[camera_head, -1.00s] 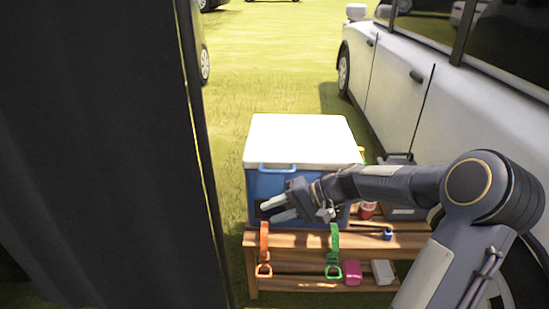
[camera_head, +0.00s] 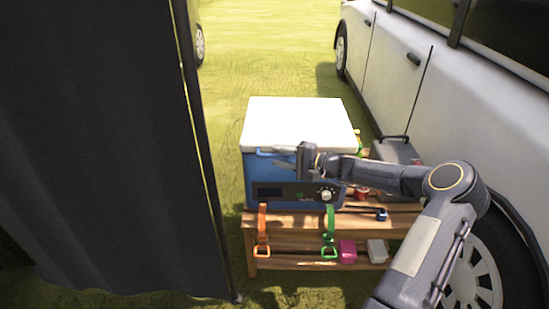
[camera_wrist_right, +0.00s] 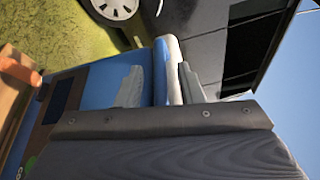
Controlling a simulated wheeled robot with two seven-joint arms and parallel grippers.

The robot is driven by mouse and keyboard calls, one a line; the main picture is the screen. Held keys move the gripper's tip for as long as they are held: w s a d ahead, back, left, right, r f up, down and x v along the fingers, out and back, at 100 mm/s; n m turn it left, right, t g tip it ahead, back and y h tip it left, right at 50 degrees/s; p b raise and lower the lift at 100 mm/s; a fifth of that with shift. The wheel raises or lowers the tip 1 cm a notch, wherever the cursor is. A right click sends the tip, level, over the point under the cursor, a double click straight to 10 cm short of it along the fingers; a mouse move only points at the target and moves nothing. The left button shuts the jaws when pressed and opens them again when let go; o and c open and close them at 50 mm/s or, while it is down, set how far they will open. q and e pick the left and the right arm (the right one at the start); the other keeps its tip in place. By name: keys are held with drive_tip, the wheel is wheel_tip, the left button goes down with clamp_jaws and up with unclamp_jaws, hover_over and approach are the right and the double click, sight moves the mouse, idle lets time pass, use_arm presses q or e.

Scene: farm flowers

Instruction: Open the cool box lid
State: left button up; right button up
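The cool box is a blue box (camera_head: 262,175) with a white lid (camera_head: 300,120), and it stands on a wooden bench. The lid is down, flat on the box. A blue handle (camera_head: 261,154) sits at the lid's front edge, partly hidden by my gripper. My right gripper (camera_head: 280,151) is at the front of the lid, its fingers pointing left. In the right wrist view its two fingers (camera_wrist_right: 160,86) are apart, with the blue and white lid edge (camera_wrist_right: 173,60) between them. Whether they touch it is unclear. My left gripper is not in view.
The wooden bench (camera_head: 285,228) carries an orange strap (camera_head: 262,230), a green strap (camera_head: 329,225) and a grey case (camera_head: 396,152). A white car (camera_head: 440,105) stands close on the right. A dark curtain (camera_head: 90,150) fills the left. Grass lies behind the box.

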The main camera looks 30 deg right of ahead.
drive_tip(key=shift+x, duration=1.2)
clamp_jaws()
